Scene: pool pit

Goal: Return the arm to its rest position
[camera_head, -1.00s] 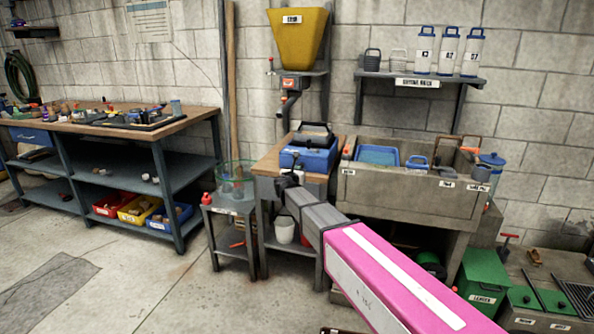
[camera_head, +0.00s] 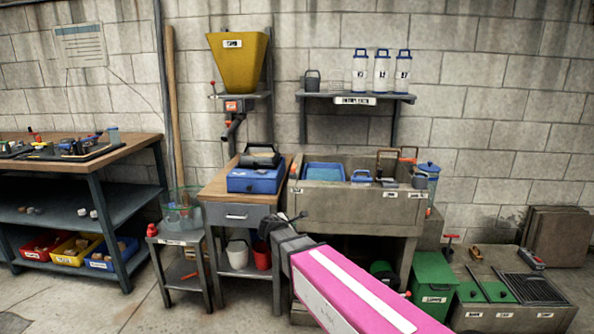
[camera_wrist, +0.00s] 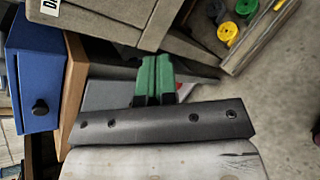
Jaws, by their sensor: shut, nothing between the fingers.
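My gripper (camera_head: 273,226) is at the end of my pink and white arm, in front of the sink stand and the small wooden-topped cabinet (camera_head: 236,216). In the head view it is small and dark, pointing away from me. In the wrist view the green and black fingers of my gripper (camera_wrist: 153,76) are together, with nothing visible between them. My arm reaches forward from the lower right of the head view, extended low and away from the body.
The concrete sink (camera_head: 350,208) stands behind my arm. A blue case (camera_head: 255,180) is on the cabinet. A small side table (camera_head: 180,240) and a workbench (camera_head: 100,165) are left. Green bins (camera_head: 434,280) stand right. Bare floor shows at lower left.

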